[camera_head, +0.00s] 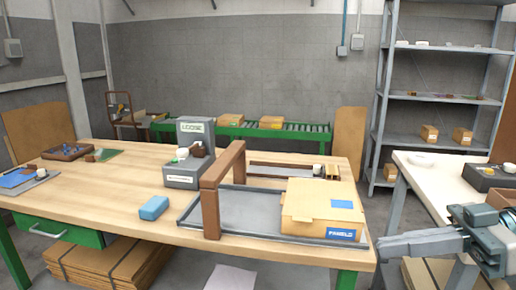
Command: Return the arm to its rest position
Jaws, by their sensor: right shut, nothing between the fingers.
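My right gripper (385,249) comes in from the right at the lower right. Its fingers point left, close together and empty, just beyond the workbench's right front corner. The gripper is apart from the cardboard box (318,208). My left gripper is out of view. A grey stand marked LOOSE (194,135) sits mid-bench with a small white piece and a brown piece on its base. Which piece, if any, is the brush is too small to tell.
The wooden workbench (110,182) carries a grey tray (245,213) with a brown upright frame (211,200), and a blue block (154,208). A white table (437,178) stands at right, with a metal shelf (428,95) behind. A green roller conveyor (300,134) runs along the back.

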